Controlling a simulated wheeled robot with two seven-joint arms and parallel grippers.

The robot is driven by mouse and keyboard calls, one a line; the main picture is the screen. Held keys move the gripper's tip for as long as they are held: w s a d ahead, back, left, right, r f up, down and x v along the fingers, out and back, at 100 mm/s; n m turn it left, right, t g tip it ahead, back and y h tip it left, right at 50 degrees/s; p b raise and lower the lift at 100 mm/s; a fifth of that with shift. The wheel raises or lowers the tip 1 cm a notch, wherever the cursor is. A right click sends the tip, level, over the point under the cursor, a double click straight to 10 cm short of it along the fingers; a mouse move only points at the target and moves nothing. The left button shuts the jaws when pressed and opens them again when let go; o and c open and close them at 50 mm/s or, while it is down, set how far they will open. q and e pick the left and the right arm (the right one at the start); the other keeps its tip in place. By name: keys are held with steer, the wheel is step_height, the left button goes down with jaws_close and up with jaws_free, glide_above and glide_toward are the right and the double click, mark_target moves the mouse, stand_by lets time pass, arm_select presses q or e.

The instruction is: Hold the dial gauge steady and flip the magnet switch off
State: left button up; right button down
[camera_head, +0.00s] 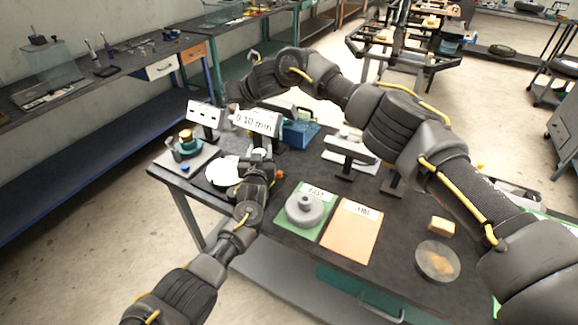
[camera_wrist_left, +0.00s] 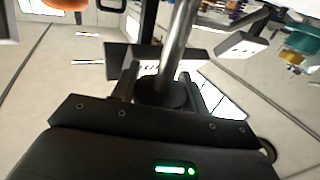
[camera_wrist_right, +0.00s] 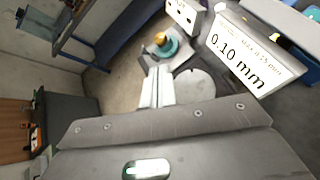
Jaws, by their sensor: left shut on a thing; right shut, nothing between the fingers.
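My left gripper (camera_head: 258,163) is shut at the dial gauge stand on the left part of the table. In the left wrist view its fingers (camera_wrist_left: 165,92) close around a dark round part (camera_wrist_left: 160,97), which I take to be of the dial gauge. A steel rod (camera_wrist_left: 180,45) rises in front of that part. The gauge's face and the magnet switch cannot be made out. My right gripper reaches over from the right, its tips hidden behind the 0.10 mm sign (camera_head: 256,122) in the head view. In the right wrist view its fingers (camera_wrist_right: 157,84) are shut and empty.
A teal spring fixture with a brass top (camera_head: 186,146) and a white disc (camera_head: 222,172) are close to both grippers. A blue box (camera_head: 300,133) stands behind. A grey weight (camera_head: 305,208) sits on a green card; an orange card (camera_head: 352,232) lies beside it.

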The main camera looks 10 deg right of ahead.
steer(key=w+d+r+m+t+h, duration=0.35)
steer(key=w+d+r+m, duration=0.35)
steer(key=m, duration=0.8)
steer(key=s+d+f+m+g+h, duration=0.1)
steer(key=d+f+m+g, duration=0.2)
steer(key=d+f+m, duration=0.5)
steer(key=s+d+f+m+g+y, duration=0.1)
steer(key=s+d+f+m+g, duration=0.2)
steer(key=s+f+m, duration=0.2)
steer(key=s+d+f+m+g+y, duration=0.2)
steer(key=s+d+f+m+g, duration=0.2)
steer(key=f, duration=0.5)
steer(key=shift+s+m, duration=0.9)
steer(key=shift+s, duration=0.35)
steer(key=shift+f+g+y, duration=0.1)
steer(key=shift+g+y, duration=0.15)
steer(key=x, duration=1)
